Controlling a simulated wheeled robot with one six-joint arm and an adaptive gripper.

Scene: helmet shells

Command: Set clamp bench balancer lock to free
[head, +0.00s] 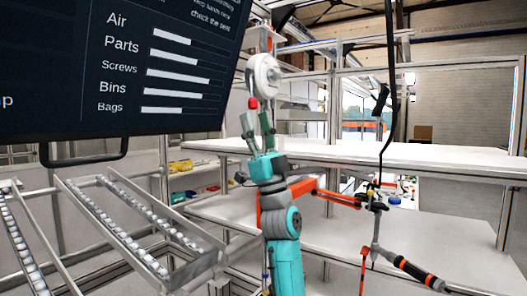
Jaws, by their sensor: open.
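A white round balancer (264,75) hangs from an overhead rail, above the white benches. A small red knob (253,104) shows just below its left side; it looks like the balancer's lock, but its setting cannot be told. My gripper (259,118) points up from my arm, right under the balancer. Its two fingers are spread apart, with nothing seen held between them. The red knob shows at the tip of the left finger; I cannot tell whether they touch. The right finger reaches up close to the balancer's lower edge in the picture.
A dark screen (120,65) fills the upper left. Roller rails (130,230) slope at the lower left. A white bench top (440,160) lies behind my arm. A black cable (391,90) and a tool with orange bands (415,270) are on the right.

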